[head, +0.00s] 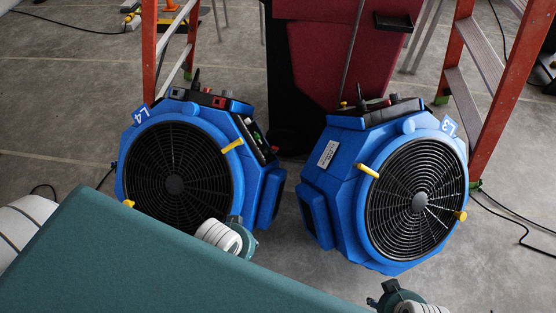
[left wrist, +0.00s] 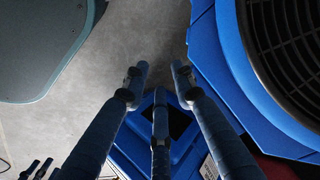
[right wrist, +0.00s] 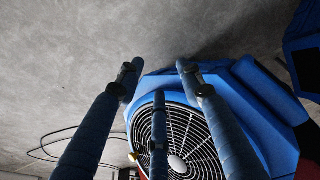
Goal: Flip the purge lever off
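Two blue drying machines with round black grilles stand on the floor in the head view: L4 (head: 130,150) on the left and L3 (head: 315,165) on the right. Each has yellow pieces at the grille edge, such as one on L4 (head: 232,146) and one on L3 (head: 368,170). Dark controls show on top of L4 (head: 205,97) and L3 (head: 375,104). I cannot tell which part is the purge lever. My left gripper (left wrist: 159,69) is open and empty, beside a blue machine's grille. My right gripper (right wrist: 160,64) is open and empty, over a blue machine.
Red ladders stand behind L4 (head: 150,55) and at the right (head: 505,85). A dark red padded object (head: 320,60) stands between and behind the machines. Cables (head: 505,215) lie on the grey floor at the right. Bare floor (head: 60,110) shows at the left.

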